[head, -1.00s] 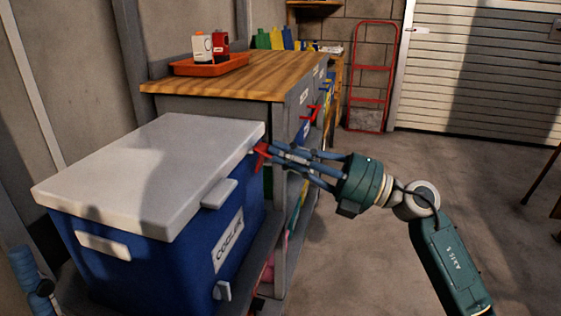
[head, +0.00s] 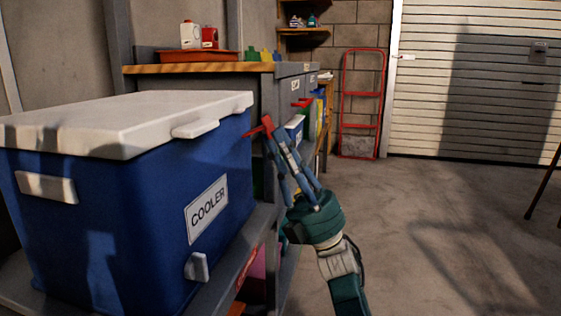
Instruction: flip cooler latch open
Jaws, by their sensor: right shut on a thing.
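The blue cooler (head: 110,220) with its white lid (head: 120,120) stands at the left on a grey shelf, and the lid is down. A white tab (head: 198,129) juts from the lid's front edge. A white latch-like piece (head: 198,267) sits low on the front face, below the COOLER label (head: 206,208). My right gripper (head: 266,130) reaches up from below, its blue fingers drawn together at a red piece beside the cooler's far right corner. I cannot tell whether this piece touches the cooler. My left gripper is out of view.
A wood-topped workbench (head: 175,69) with an orange tray (head: 196,56) stands behind the cooler. A red drawer handle (head: 302,103) is close beyond my right gripper. The floor at right is mostly clear.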

